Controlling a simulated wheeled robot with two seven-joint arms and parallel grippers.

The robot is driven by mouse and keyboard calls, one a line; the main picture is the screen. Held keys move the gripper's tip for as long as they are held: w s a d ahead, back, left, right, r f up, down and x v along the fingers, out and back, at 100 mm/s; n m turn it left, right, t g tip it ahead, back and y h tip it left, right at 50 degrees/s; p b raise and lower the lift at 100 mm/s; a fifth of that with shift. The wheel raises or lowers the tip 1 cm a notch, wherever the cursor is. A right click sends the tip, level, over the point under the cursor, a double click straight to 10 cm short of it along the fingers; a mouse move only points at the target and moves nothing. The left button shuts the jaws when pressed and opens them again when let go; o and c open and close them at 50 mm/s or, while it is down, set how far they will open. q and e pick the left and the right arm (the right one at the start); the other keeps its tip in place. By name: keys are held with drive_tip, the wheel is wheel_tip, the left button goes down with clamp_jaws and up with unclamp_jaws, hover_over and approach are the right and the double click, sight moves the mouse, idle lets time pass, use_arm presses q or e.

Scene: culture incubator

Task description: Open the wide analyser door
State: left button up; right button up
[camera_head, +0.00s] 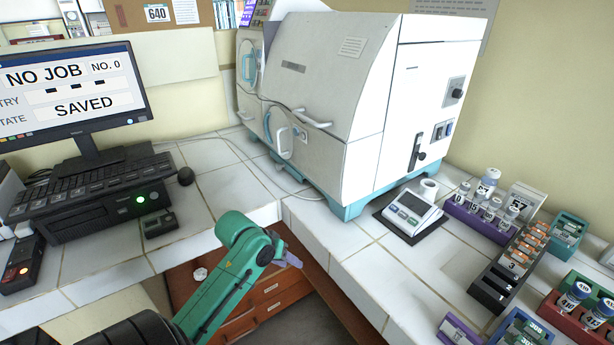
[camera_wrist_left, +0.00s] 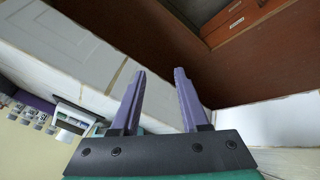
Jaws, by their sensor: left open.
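The white analyser (camera_head: 385,95) with a blue base stands on the tiled bench in the head view. Its wide front (camera_head: 315,75) appears shut, with a white bar handle (camera_head: 314,119) low on it. A smaller oval hatch with a blue and white handle (camera_head: 283,140) is left of that bar. My left gripper (camera_head: 291,258) is below and in front of the analyser, near the bench's inner corner, apart from the handles. In the left wrist view its purple fingers (camera_wrist_left: 160,72) are spread with nothing between them. My right gripper is not in view.
A monitor (camera_head: 70,95) and keyboard (camera_head: 85,180) stand at the left. A small meter (camera_head: 411,211) sits before the analyser's right side. Tube racks (camera_head: 482,215) crowd the right bench. Red-brown drawers (camera_head: 262,300) are under the bench. Tiles before the analyser are mostly clear.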

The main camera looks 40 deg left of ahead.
use_arm(q)
drive_tip(key=w+a+r+n+t, duration=0.4)
drive_tip(key=a+r, duration=0.3)
drive_tip(key=r, duration=0.4)
drive_tip(key=n+t+h, duration=0.3)
drive_tip(key=n+t, duration=0.2)
drive_tip(key=n, duration=0.1)
approach(305, 120)
drive_tip(key=shift+m, duration=0.3)
drive_tip(key=p+x, duration=0.2)
drive_tip(key=x, duration=0.3)
drive_tip(key=p+x, duration=0.2)
drive_tip(key=x, duration=0.2)
drive_tip(key=shift+w+d+r+p, duration=0.15)
drive_tip(key=shift+w+d+p, duration=0.05)
drive_tip(key=shift+w+p, duration=0.2)
drive_tip(key=shift+w+d+f, duration=0.1)
drive_tip(key=shift+w+f, duration=0.15)
drive_tip(key=shift+w, duration=0.1)
drive_tip(key=shift+s, duration=0.1)
clamp_jaws()
